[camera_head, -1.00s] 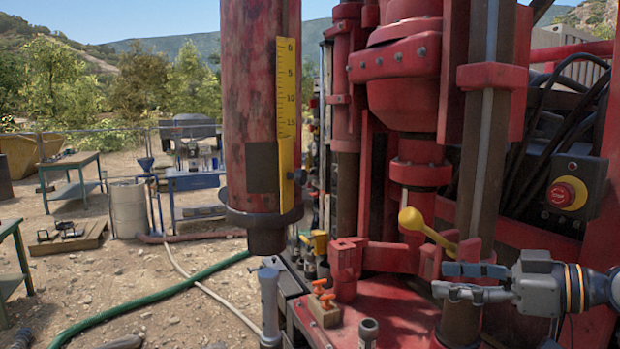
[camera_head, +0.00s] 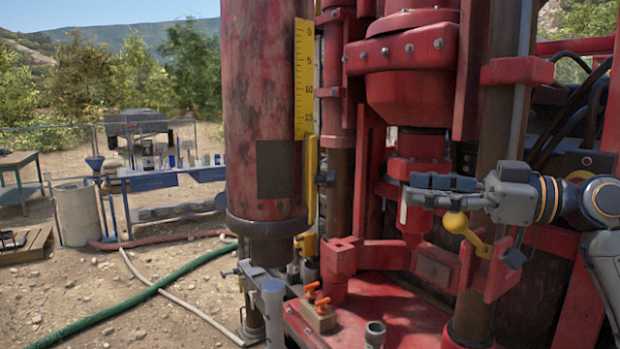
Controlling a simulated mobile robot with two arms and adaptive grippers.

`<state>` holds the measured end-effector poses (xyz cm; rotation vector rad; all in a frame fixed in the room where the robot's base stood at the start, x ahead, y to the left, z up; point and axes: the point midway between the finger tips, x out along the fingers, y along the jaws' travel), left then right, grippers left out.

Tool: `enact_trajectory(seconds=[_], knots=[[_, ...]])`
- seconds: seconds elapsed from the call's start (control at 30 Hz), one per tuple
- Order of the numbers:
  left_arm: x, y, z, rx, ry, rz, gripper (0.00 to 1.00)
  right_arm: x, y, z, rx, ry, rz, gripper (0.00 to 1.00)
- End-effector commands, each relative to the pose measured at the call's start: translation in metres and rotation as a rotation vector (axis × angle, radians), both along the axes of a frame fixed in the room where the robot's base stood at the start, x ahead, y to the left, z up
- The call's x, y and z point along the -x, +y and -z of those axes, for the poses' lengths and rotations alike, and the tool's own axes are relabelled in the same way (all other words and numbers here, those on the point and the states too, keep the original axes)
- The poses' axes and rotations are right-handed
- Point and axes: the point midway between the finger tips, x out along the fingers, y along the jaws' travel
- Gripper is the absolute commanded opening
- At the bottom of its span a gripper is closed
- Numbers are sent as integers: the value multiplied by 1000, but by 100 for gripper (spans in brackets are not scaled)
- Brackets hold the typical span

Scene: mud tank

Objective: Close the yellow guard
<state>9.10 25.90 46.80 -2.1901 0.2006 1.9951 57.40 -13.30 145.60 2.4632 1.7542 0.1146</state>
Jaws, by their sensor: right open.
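My right gripper (camera_head: 432,191) is open, with its fingers pointing left, in front of the red drill rig. Nothing shows between its fingers. A yellow lever with a ball end (camera_head: 456,222) is just below the fingers, near a red bracket (camera_head: 497,272). I cannot tell whether the gripper touches it. A narrow upright yellow strip (camera_head: 311,180) shows right of the thick red cylinder, partly hidden by it. I cannot tell which yellow part is the guard.
The red cylinder (camera_head: 262,100) with a yellow scale (camera_head: 304,80) hangs left of the rig. A green hose (camera_head: 140,300) crosses the gravel.

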Motion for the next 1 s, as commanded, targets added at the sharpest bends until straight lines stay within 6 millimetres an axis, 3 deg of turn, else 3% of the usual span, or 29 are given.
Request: enact_trajectory(seconds=[0.17,0.4,0.7,1.0], knots=[[1,-15,-11,18,2,-2,40,-6,19,-3,1,1,-3,51],[6,-36,-36,43,8,1,40,-22,67,-4,0,3,-4,51],[6,-17,-59,21,8,1,40,-40,116,-2,0,3,-1,51],[5,-15,-63,18,7,-2,40,-45,130,1,0,1,1,51]])
